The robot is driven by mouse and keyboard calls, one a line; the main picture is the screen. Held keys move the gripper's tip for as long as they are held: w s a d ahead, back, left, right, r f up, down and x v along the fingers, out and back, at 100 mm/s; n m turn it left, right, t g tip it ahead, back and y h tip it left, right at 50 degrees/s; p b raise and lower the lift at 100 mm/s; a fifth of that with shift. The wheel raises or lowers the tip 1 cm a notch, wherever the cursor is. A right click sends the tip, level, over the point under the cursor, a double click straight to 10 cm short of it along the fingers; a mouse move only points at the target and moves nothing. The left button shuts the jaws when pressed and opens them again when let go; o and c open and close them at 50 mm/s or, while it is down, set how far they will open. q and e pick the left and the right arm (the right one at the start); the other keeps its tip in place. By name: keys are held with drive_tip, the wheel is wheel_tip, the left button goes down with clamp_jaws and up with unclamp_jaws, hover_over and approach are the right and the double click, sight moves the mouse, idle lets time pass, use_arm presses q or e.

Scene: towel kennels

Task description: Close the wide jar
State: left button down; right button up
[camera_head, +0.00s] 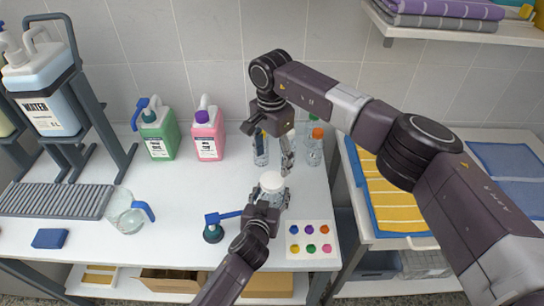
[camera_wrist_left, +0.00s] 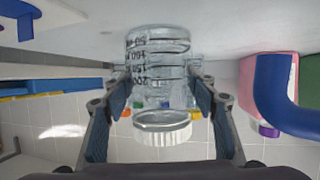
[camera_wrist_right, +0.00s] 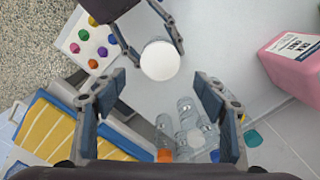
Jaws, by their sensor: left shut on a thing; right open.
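The wide jar is a clear vessel (camera_head: 271,188) with printed measuring marks, standing near the front right of the white table. A white lid (camera_head: 272,178) sits on its mouth; whether it is tight I cannot tell. My left gripper (camera_head: 270,199) is shut around the jar's sides. The left wrist view shows the jar body (camera_wrist_left: 158,75) between the fingers, with the ribbed lid (camera_wrist_left: 163,132). My right gripper (camera_head: 272,150) is open and empty, behind and above the jar. In the right wrist view the lid (camera_wrist_right: 160,60) lies beyond the open fingers (camera_wrist_right: 160,95), apart from them.
Clear bottles, one orange-capped (camera_head: 315,147), stand behind the jar. Pink (camera_head: 207,135) and green (camera_head: 160,133) jugs stand at the back. A card of coloured knobs (camera_head: 310,239) lies right of the jar, a blue-handled tool (camera_head: 213,231) left. A pitcher (camera_head: 124,212) stands further left.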

sight(272, 179)
drive_tip(key=n, duration=0.5)
drive_tip(key=shift+r, duration=0.15)
drive_tip(key=shift+f, duration=4.05)
drive_tip(key=shift+c, duration=0.3)
